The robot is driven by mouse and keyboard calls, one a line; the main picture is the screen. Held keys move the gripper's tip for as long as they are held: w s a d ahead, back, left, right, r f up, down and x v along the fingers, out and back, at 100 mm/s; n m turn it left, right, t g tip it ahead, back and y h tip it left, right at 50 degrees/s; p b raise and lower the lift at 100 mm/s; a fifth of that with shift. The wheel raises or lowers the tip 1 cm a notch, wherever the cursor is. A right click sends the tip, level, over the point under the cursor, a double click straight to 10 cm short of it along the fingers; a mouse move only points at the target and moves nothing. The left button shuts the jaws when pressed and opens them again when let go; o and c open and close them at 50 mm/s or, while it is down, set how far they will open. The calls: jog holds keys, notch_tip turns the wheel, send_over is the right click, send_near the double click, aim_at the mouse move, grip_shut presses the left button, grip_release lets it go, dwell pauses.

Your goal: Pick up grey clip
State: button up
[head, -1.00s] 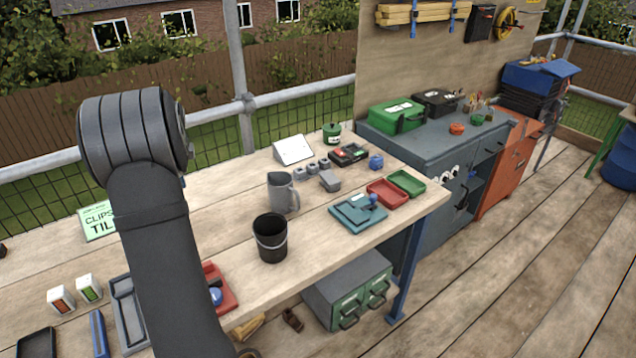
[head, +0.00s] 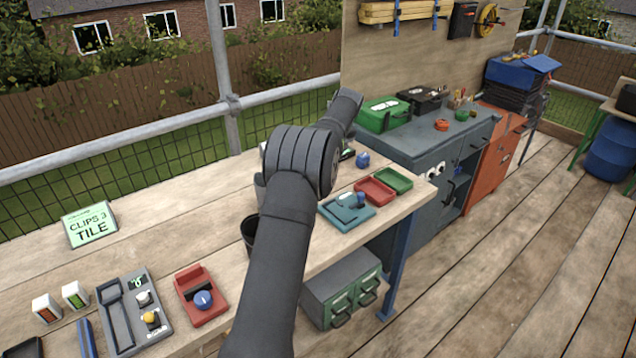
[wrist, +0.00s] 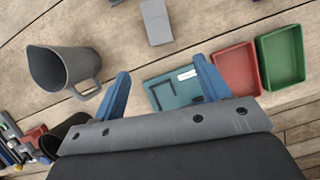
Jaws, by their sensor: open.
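A grey block-like piece (wrist: 157,20) lies on the wooden bench at the top of the wrist view; I cannot tell for sure whether it is the grey clip. Part of another dark grey piece shows at the top edge (wrist: 115,2). My gripper (wrist: 160,67) is open and empty, its two blue fingers apart above the bench. The grey piece lies beyond the fingertips. In the head view my arm hides the gripper and the small grey pieces.
A grey jug (wrist: 62,68) stands left of the fingers, with a black bucket (head: 248,232) near it. A teal tray (wrist: 160,88) shows between the fingers. A red tray (wrist: 236,72) and a green tray (wrist: 281,57) lie to the right.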

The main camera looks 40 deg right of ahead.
jog(key=x, duration=1.6)
jog(key=shift+s+f, duration=0.1)
jog(key=shift+f, duration=0.1)
jog(key=c, duration=1.1)
jog(key=shift+o, duration=0.2)
jog(key=shift+r, duration=0.15)
